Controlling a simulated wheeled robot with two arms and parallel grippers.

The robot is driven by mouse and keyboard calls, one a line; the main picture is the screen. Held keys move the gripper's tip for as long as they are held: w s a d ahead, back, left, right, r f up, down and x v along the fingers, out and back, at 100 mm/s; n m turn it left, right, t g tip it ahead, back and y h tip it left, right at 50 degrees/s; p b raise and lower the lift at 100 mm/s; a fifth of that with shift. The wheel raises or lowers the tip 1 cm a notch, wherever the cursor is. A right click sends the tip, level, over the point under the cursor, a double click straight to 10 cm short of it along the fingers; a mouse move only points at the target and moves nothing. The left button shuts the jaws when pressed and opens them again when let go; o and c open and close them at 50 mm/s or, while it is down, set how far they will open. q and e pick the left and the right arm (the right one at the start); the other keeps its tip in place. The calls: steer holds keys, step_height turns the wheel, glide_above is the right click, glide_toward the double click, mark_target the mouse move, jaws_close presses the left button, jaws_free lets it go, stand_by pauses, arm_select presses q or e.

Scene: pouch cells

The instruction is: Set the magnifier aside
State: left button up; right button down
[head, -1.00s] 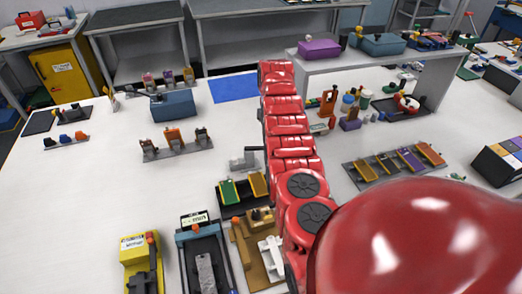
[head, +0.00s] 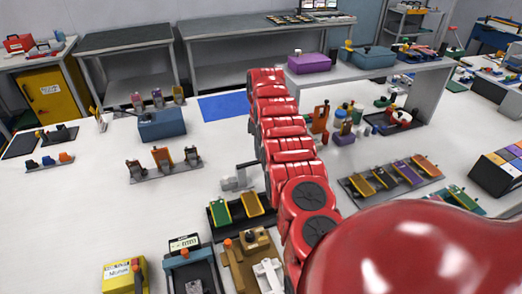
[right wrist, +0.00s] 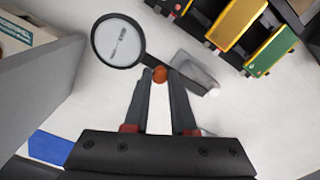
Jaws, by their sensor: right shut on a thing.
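The magnifier (right wrist: 118,40) shows in the right wrist view as a round lens in a black ring, with an orange knob (right wrist: 160,74) near its lower right. My right gripper (right wrist: 160,80) is shut on the magnifier at the knob, its two fingers close together at the tips. The lens sticks out beyond the fingertips to the upper left. In the head view my red right arm reaches up the middle and hides the gripper and the magnifier. My left gripper is in neither current view.
A grey stand (right wrist: 193,70) is beside the fingertips. A rack with green and yellow pouches (head: 238,211) stands near my arm. A blue mat (head: 224,106) lies farther back, left of the arm.

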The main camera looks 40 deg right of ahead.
steer(key=shift+w, duration=0.1)
steer(key=c, duration=0.7)
jaws_free()
steer(key=shift+c, duration=0.2)
step_height(320, 180, up, 17)
steer(key=p, duration=1.5)
steer(key=shift+r+p, duration=0.2)
steer(key=shift+p, duration=0.1)
